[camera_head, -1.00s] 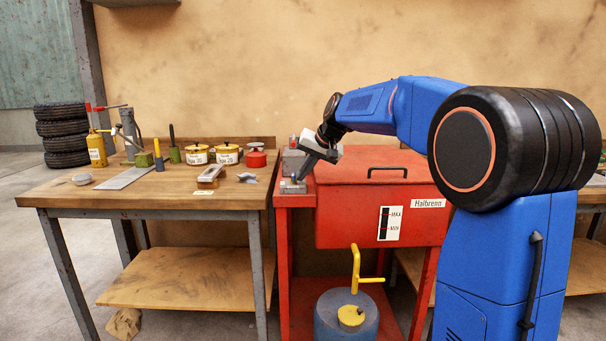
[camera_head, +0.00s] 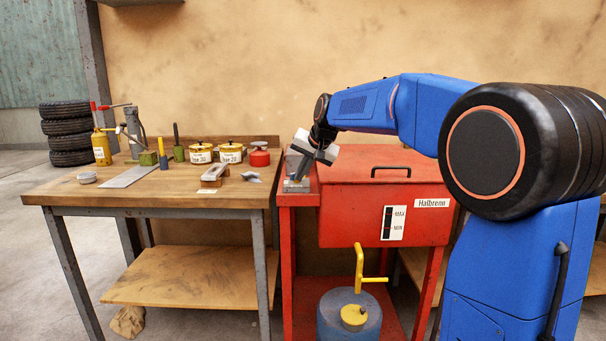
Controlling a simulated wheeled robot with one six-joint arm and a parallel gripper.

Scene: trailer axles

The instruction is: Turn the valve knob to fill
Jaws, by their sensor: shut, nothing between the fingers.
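The red tank (camera_head: 350,215) labelled Halbrenn stands on a red frame and has a MAX/MIN gauge (camera_head: 393,222) on its front. A small grey metal fitting (camera_head: 292,187) sits on the narrow red ledge left of the tank. My gripper (camera_head: 297,179) is shut and points down at this fitting, its fingertips at or just above it. I cannot tell whether they touch. The valve knob cannot be made out clearly; the fingers cover part of the fitting. A grey block (camera_head: 292,160) stands behind the fingers.
A blue drum (camera_head: 335,322) with a yellow pump handle (camera_head: 359,270) stands below the tank. The tank lid's black handle (camera_head: 391,171) is right of my gripper.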

